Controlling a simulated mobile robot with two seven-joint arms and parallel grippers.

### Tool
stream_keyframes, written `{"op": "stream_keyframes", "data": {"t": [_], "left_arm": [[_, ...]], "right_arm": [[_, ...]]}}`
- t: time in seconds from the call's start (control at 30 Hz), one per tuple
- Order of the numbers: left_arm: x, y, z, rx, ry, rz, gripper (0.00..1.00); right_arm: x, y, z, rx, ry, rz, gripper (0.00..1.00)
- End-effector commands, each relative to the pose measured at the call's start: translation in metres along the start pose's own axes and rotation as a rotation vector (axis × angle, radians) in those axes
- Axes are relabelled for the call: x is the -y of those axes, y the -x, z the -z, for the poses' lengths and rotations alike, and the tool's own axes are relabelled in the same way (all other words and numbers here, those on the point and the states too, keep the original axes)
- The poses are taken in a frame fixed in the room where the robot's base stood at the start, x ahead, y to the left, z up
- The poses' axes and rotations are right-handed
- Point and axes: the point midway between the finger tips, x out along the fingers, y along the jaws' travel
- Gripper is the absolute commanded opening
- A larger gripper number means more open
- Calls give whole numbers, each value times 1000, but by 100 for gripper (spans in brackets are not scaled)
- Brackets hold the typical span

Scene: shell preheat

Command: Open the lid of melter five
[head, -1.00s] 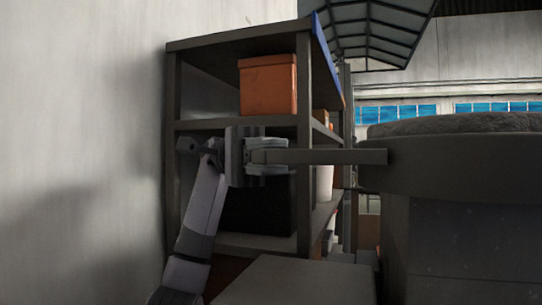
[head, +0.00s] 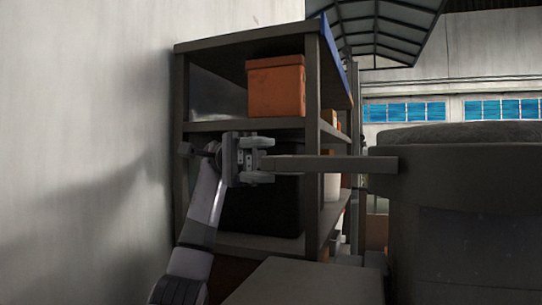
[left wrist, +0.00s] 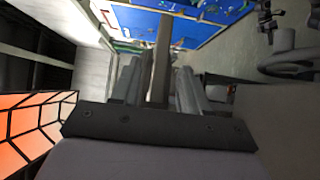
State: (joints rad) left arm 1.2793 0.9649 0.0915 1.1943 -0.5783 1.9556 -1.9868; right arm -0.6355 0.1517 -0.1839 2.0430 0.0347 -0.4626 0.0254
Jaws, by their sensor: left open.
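The grey melter (head: 460,230) stands at the right of the head view, with a dark, rough-topped lid or upper section (head: 455,135). I see no number on it. A long flat handle bar (head: 335,165) sticks out from its upper part to the left. My left gripper (head: 266,160) is at the bar's free left end, open, with one finger above and one below the bar. In the left wrist view the bar (left wrist: 161,60) runs between the two spread fingers, with gaps at both sides. The lid looks level and down. My right gripper is not in view.
A metal shelf (head: 312,90) stands behind my left arm, holding an orange box (head: 276,86) and a black bin (head: 262,210). A pale wall (head: 90,120) is at the left. A flat grey surface (head: 305,285) lies low in front.

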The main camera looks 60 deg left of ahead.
Motion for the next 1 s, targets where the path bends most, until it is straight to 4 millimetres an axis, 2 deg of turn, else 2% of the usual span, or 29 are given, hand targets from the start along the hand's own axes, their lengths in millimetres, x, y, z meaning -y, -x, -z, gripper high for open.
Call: {"op": "stream_keyframes", "data": {"t": [0.1, 0.27, 0.87, 1.0], "left_arm": [[-2, 10, 0, -2, 1, 0, 45], [0, 16, 0, -1, 0, 1, 45], [0, 16, 0, -1, 0, 0, 45], [-7, 9, 3, -8, 1, -19, 45]], "right_arm": [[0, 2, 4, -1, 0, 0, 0], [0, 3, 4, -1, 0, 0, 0], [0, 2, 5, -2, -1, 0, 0], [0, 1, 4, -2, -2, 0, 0]]}}
